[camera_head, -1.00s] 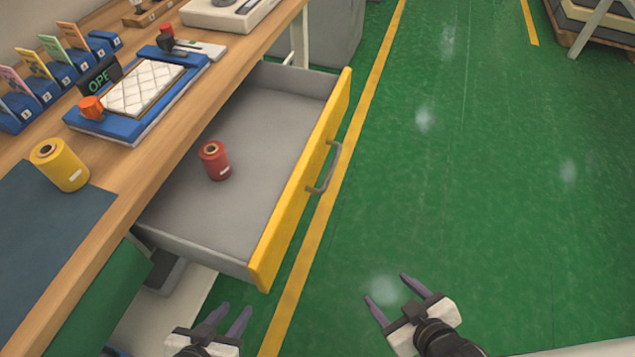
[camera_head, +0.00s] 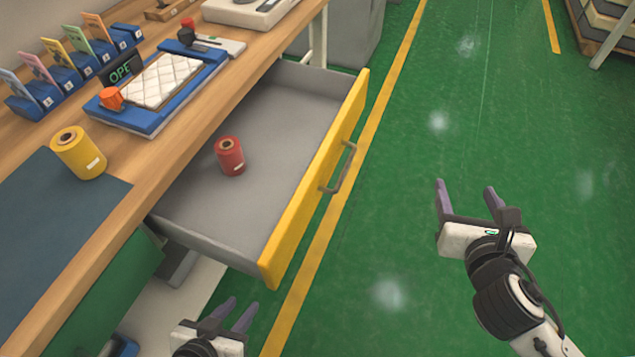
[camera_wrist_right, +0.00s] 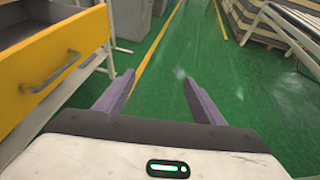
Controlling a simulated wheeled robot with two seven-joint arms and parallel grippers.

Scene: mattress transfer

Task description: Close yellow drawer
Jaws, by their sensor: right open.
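The yellow drawer (camera_head: 317,182) is pulled out from under the wooden workbench, with its grey inside showing. Its grey handle (camera_head: 341,168) is on the yellow front. A red spool (camera_head: 230,156) stands inside the drawer. In the right wrist view the yellow front (camera_wrist_right: 55,64) and handle (camera_wrist_right: 57,73) are at the left. My right gripper (camera_head: 466,196) is open and empty, over the green floor to the right of the drawer front, apart from it. My left gripper (camera_head: 236,314) is open and empty, below the near end of the drawer in the picture.
The workbench (camera_head: 150,190) carries a yellow spool (camera_head: 78,153), a blue frame with a white quilted pad (camera_head: 160,80), and several blue card holders. A pallet stack (camera_head: 607,25) is at the far right. The green floor right of the drawer is clear.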

